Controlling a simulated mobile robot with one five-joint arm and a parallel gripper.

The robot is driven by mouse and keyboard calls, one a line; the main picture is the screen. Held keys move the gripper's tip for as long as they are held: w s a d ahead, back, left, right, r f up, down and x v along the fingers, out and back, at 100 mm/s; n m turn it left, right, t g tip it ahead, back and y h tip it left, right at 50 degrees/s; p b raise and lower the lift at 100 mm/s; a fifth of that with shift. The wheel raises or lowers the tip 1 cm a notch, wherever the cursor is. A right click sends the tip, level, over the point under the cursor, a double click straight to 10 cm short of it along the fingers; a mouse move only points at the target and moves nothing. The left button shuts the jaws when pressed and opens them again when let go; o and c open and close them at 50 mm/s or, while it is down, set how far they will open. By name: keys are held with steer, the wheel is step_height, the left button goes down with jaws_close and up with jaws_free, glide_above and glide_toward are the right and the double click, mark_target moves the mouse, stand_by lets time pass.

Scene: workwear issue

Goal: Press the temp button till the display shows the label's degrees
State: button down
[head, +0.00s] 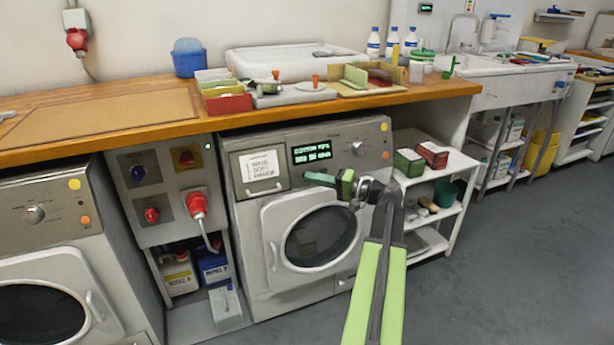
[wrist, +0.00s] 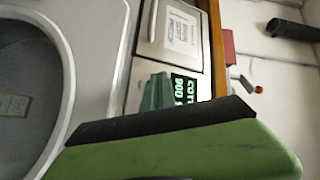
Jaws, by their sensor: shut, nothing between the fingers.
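The washing machine (head: 250,215) stands under the wooden counter, its round door closed. Its lit display (head: 312,152) shows green text starting with "COTTON"; the rest is too small to read surely. The display also shows, rotated and partly covered, in the wrist view (wrist: 184,88). A white label (head: 261,171) is on the drawer front left of the display and appears in the wrist view (wrist: 182,31); its print is too blurred to read. My gripper (head: 324,181) is shut and empty, just below the display in the head view. I cannot make out the temp button.
A knob (head: 358,148) is right of the display. A white shelf (head: 440,180) with red and green boxes stands close to the right. The counter (head: 110,115) overhangs above the machine. The floor (head: 520,230) at right is clear.

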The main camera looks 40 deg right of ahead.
steer(key=shift+w, duration=0.1)
stand_by(0.7)
steer(key=shift+w+d+f, duration=0.1)
steer(key=shift+w+d, duration=0.05)
steer(key=shift+w, duration=0.15)
steer(key=shift+w+d+f, duration=0.1)
steer(key=shift+w+d, duration=0.05)
steer(key=shift+w, duration=0.15)
stand_by(0.6)
steer(key=shift+s, duration=0.1)
steer(key=shift+s+a+r, duration=0.2)
steer(key=shift+s+a, duration=0.1)
steer(key=shift+s, duration=0.25)
steer(key=s, duration=0.1)
steer(key=s+a+r+p, duration=0.1)
steer(key=s, duration=0.2)
steer(key=shift+s+a+r, duration=0.25)
steer(key=shift+a, duration=0.1)
stand_by(1.8)
